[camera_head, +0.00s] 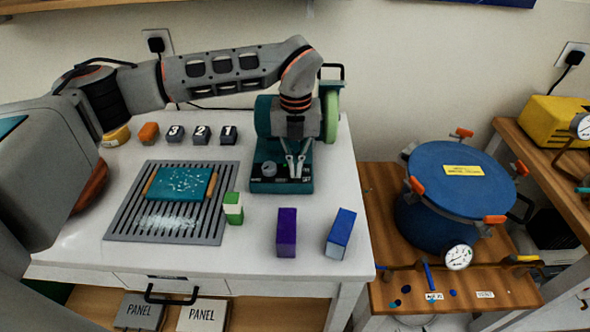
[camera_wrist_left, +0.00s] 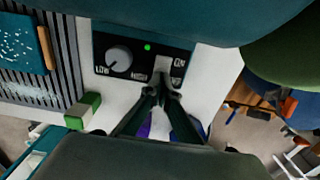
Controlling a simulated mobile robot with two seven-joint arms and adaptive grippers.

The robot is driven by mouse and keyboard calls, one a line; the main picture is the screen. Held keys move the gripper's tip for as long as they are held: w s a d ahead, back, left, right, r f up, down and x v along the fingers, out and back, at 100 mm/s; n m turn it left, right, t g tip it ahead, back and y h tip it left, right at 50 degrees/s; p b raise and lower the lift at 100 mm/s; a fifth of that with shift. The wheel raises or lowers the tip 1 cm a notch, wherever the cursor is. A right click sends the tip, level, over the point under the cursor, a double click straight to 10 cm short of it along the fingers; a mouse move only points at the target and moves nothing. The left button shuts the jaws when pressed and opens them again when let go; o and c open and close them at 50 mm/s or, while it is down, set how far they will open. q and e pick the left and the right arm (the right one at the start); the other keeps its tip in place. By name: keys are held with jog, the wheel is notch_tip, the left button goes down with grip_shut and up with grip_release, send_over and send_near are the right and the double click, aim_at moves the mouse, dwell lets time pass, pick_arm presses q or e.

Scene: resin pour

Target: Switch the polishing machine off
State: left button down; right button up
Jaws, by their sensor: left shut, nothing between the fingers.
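The polishing machine (camera_head: 265,178) is teal with a pale green wheel (camera_head: 331,117) and stands at the table's back right. My left gripper (camera_head: 296,174) points down over its front control panel, fingers together and empty. In the left wrist view the panel (camera_wrist_left: 107,41) has a grey knob (camera_wrist_left: 119,58) between LOW and HIGH, a lit green lamp (camera_wrist_left: 147,47), and a light grey switch (camera_wrist_left: 163,65) beside ON/OFF lettering. The fingertips (camera_wrist_left: 161,84) are at the switch's near edge; I cannot tell whether they touch it. The switch's lower part is hidden. My right gripper is not in view.
A slotted grey mat (camera_head: 120,232) with a teal panel (camera_head: 178,184) lies left of the machine. A green-and-white block (camera_head: 233,208), a purple box (camera_head: 287,232) and a blue box (camera_head: 340,234) stand in front. A blue pressure pot (camera_head: 455,180) stands on the right-hand bench.

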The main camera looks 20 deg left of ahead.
pick_arm(q)
jog(key=shift+f, duration=0.3)
jog(key=shift+r, duration=0.2)
jog(key=shift+r+p, duration=1.35)
jog(key=shift+r, duration=0.75)
jog(key=shift+r+p, duration=0.7)
jog(key=shift+r, duration=0.6)
